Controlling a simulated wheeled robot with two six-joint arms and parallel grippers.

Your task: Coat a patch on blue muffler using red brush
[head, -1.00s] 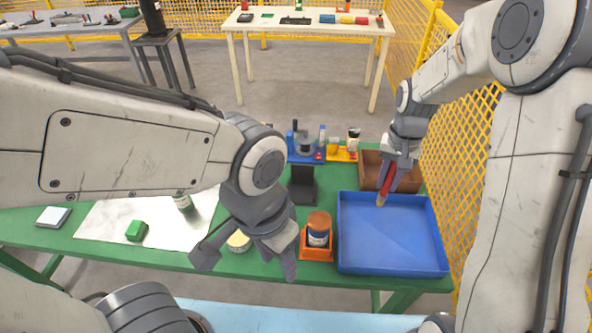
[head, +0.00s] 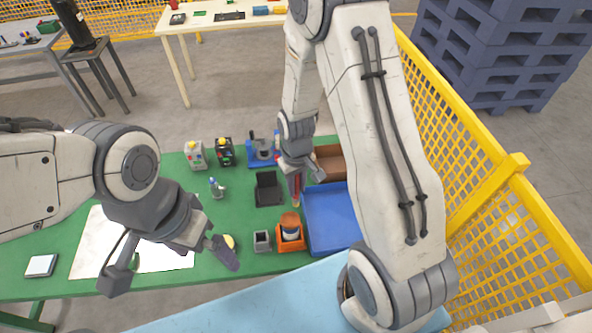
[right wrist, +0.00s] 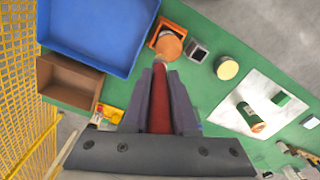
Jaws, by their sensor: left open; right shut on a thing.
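My right gripper (head: 297,170) is shut on the red brush (head: 296,188), which hangs tip-down. The brush also shows in the right wrist view (right wrist: 181,105), between the fingers. Its pale tip is close to an orange-topped jar (head: 290,221) in an orange holder (head: 291,244); I cannot tell whether they touch. A small upright fitting with a blue top (head: 214,183) stands on the green table and may be the blue muffler; it is too small to be sure. My left gripper (head: 172,266) is open and empty above the white sheet's right side.
A blue tray (head: 330,215) lies right of the jar, with a brown box (head: 331,160) behind it. A small grey square cup (head: 262,240) and a black stand (head: 268,188) are nearby. Yellow mesh fencing (head: 460,170) runs along the right.

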